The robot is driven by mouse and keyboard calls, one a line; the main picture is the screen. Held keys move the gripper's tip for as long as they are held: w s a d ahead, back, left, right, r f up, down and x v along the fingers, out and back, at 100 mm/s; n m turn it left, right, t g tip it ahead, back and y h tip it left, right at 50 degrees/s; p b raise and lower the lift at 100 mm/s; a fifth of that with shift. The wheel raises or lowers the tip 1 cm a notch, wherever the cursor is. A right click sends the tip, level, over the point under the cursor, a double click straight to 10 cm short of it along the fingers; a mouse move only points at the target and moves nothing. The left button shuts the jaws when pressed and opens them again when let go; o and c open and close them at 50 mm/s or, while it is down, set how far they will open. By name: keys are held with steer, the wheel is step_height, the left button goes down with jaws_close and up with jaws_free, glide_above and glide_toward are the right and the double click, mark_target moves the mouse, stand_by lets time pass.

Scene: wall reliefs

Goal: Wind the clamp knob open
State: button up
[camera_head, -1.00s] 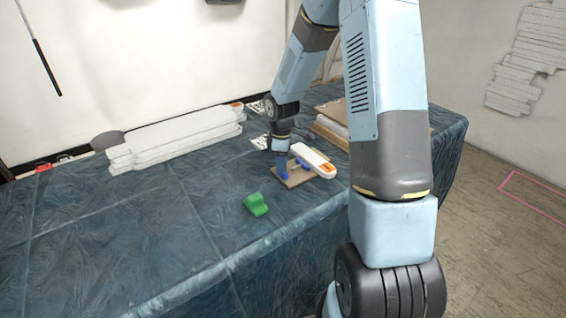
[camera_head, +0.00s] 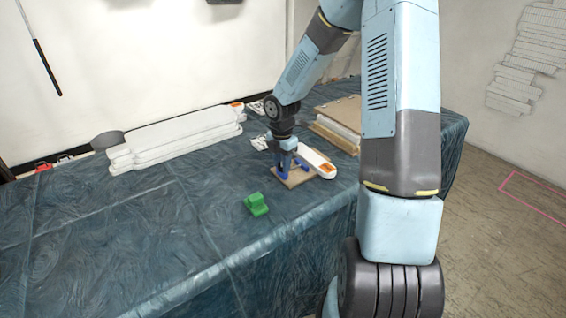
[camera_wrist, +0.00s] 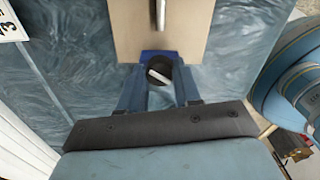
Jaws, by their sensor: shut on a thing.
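The clamp knob (camera_wrist: 163,66) is dark and round, with a short pale bar across it, in the wrist view. My gripper (camera_wrist: 160,78) has one blue-grey finger on each side of the knob and is shut on it. A blue part of the clamp (camera_wrist: 150,56) shows just beyond the knob, at the edge of a tan board (camera_wrist: 135,25). In the head view my gripper (camera_head: 284,164) points down at the clamp, and its fingers and the arm's end hide the knob. The tan board (camera_head: 297,182) lies flat on the table.
A white and orange tool (camera_head: 320,164) lies close beside the clamp. A green block (camera_head: 256,205) sits nearer the front edge of the table (camera_head: 110,230). White stacked strips (camera_head: 180,138) lie at the back left, and flat boards (camera_head: 340,125) behind. The left front is clear.

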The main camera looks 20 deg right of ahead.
steer(key=shift+n, duration=2.3)
steer(key=o, duration=1)
steer(key=shift+o, duration=0.2)
step_height(320, 180, up, 14)
steer(key=shift+f, duration=0.2)
steer(key=shift+r, duration=0.1)
